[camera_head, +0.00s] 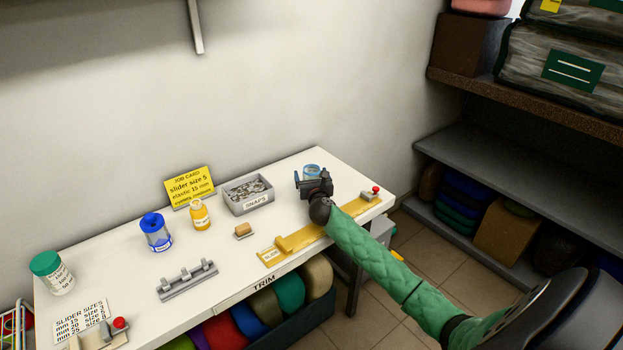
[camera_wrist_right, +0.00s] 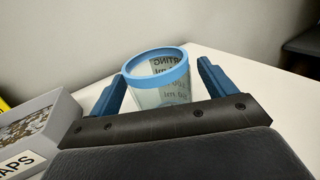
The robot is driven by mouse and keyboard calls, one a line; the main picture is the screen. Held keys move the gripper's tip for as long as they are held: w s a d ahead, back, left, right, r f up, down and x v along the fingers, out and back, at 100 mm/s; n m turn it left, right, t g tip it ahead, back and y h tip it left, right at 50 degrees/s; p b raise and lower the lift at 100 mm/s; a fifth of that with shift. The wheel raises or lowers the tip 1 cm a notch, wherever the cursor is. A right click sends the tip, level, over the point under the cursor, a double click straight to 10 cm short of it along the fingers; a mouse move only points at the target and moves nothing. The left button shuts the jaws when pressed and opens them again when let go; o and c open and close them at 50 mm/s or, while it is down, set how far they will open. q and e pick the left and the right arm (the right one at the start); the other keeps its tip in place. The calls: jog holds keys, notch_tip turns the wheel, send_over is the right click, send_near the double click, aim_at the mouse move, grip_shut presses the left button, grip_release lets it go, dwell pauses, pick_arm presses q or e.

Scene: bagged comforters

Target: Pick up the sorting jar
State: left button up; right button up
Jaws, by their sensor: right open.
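The sorting jar (camera_wrist_right: 160,85) is a clear jar with a blue rim and dark lettering, partly reading "RTING". It stands upright on the white table. In the right wrist view it sits between the two blue fingers of my right gripper (camera_wrist_right: 160,88), which is open with a finger to each side. Its lower part is hidden behind the gripper body. In the head view, only the jar's blue rim and upper part (camera_head: 312,170) show just behind my right gripper (camera_head: 314,180). My left gripper is in neither view.
A grey bin of snaps (camera_head: 248,194) stands left of the jar. A yellow job card (camera_head: 190,186), an orange bottle (camera_head: 199,215), a blue-lidded jar (camera_head: 156,232) and a green-lidded jar (camera_head: 51,272) stand further left. A yellow ruler-like bar (camera_head: 300,238) lies along the front edge. Shelves stand at right.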

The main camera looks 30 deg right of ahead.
aim_at(311, 166)
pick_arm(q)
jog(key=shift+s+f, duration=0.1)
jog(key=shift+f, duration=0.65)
pick_arm(e)
jog(key=shift+x, duration=0.8)
jog(key=c, duration=1.1)
jog(key=shift+r, duration=0.55)
notch_tip(311, 166, up, 3)
jog(key=shift+f+b, duration=0.15)
jog(key=shift+b, duration=0.15)
pick_arm(q)
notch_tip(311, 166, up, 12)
jog(key=b, duration=0.2)
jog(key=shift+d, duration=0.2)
pick_arm(e)
jog(key=d+r, duration=0.2)
jog(key=d, duration=0.2)
jog(key=s+d+r, duration=0.1)
jog(key=d+r, duration=0.2)
jog(key=s+d+r, duration=0.1)
jog(key=d+r, duration=0.1)
jog(key=d, duration=0.2)
jog(key=shift+d+r, duration=0.15)
jog(key=shift+d, duration=0.15)
